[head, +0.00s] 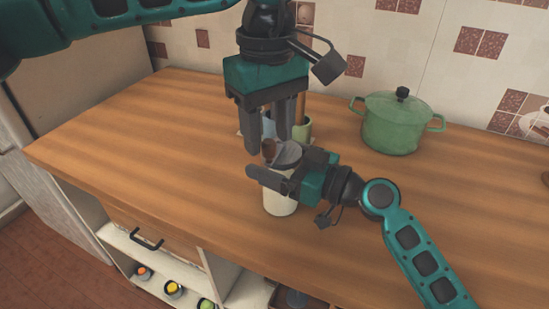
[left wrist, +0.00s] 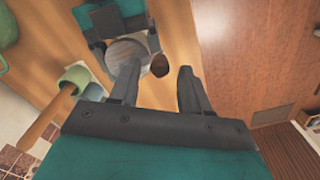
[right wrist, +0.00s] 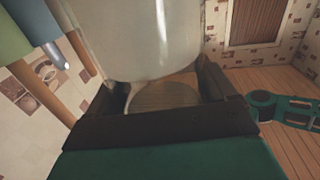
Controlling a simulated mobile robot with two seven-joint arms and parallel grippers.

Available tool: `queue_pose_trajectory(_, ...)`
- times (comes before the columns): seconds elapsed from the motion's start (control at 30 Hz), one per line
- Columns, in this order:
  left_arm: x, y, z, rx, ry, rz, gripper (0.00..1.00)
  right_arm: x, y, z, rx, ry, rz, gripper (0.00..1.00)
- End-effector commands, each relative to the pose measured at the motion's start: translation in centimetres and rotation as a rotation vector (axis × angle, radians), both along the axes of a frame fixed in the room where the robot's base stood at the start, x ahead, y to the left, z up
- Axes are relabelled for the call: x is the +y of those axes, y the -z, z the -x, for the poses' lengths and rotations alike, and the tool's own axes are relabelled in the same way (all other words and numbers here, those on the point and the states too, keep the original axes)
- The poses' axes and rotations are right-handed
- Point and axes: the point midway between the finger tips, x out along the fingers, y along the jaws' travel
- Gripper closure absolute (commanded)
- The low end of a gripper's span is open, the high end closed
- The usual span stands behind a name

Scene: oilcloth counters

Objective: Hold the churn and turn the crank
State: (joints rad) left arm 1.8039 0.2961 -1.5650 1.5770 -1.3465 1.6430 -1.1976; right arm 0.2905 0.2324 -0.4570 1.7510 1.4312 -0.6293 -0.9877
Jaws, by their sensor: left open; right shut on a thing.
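The churn is a cream cylinder (head: 278,198) with a grey lid (head: 288,153), upright on the wooden counter. Its brown crank knob (head: 268,148) sits at the lid's left side; it also shows in the left wrist view (left wrist: 160,65), just beyond and between the fingertips. My right gripper (head: 275,182) is shut around the churn's body from the right; its view shows the cream wall (right wrist: 150,40) between the fingers. My left gripper (head: 266,143) points down above the lid, fingers open around the knob's position, with no contact clearly visible.
A green lidded pot (head: 393,125) stands at the back right. Behind the churn are a green cup (head: 304,130) and a wooden-handled tool, partly hidden by my left gripper. The counter (head: 150,130) is clear on the left. Open shelves with small items lie below the front edge.

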Motion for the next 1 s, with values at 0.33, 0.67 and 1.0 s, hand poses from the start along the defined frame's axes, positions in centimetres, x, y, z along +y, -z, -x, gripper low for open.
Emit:
queue_pose_trajectory(0.33, 0.0, 2.1, 0.0, 0.0, 0.0, 0.0, 0.53, 0.0, 0.1, 0.0, 0.001, 0.0, 0.002, 0.75)
queue_pose_trajectory(0.67, 0.0, 2.1, 0.0, -0.001, 0.0, 0.001, 0.61, 0.0, 0.1, 0.0, 0.001, 0.0, 0.002, 0.75)
queue_pose_trajectory(1.0, 0.0, 2.1, 0.0, -0.001, 0.0, 0.001, 0.9, 0.0, 0.1, 0.0, 0.001, 0.0, 0.002, 0.75)
